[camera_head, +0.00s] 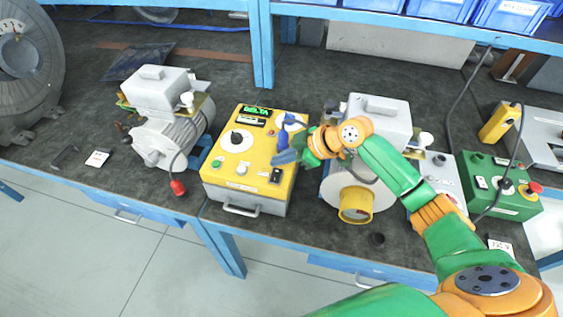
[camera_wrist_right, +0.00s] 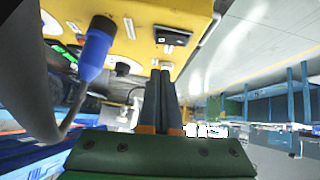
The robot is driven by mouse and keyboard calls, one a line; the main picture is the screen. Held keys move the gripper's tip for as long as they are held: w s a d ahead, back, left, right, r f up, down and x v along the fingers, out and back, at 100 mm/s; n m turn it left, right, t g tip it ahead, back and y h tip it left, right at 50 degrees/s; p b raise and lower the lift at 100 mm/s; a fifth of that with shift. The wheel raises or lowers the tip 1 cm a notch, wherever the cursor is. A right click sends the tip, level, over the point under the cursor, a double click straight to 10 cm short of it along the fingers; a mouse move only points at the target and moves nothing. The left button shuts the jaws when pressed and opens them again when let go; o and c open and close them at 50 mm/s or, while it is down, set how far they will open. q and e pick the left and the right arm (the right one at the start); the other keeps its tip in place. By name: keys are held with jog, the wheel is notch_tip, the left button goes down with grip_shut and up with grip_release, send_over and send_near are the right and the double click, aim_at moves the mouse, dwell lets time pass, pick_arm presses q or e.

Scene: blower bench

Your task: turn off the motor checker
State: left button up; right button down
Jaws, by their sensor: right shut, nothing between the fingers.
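The motor checker (camera_head: 222,180) is a yellow box with a green DELTA label, a black knob (camera_head: 236,137) on a white dial, and small round buttons. A black rocker switch (camera_head: 276,175) sits at its front right; it also shows in the right wrist view (camera_wrist_right: 172,38). I cannot tell its position. My right gripper (camera_head: 285,157) is shut and empty, over the right side of the panel, just behind the switch. In the wrist view its fingertips (camera_wrist_right: 161,70) are close to the yellow panel; I cannot tell whether they touch. My left gripper is not in view.
A blue plug (camera_wrist_right: 97,45) with a cable stands in the panel beside my right gripper. A grey motor (camera_head: 165,135) with a red plug stands left, and a blower with a yellow outlet (camera_head: 356,204) stands right. A green control box (camera_head: 505,190) is at far right.

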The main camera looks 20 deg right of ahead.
aim_at(274, 171)
jog(key=f, duration=0.3)
jog(key=shift+d+f, duration=0.15)
jog(key=shift+d, duration=0.05)
jog(key=shift+w+f+b, duration=0.1)
jog(key=shift+f+b, duration=0.25)
jog(key=shift+f, duration=0.1)
jog(key=shift+d+r, duration=0.1)
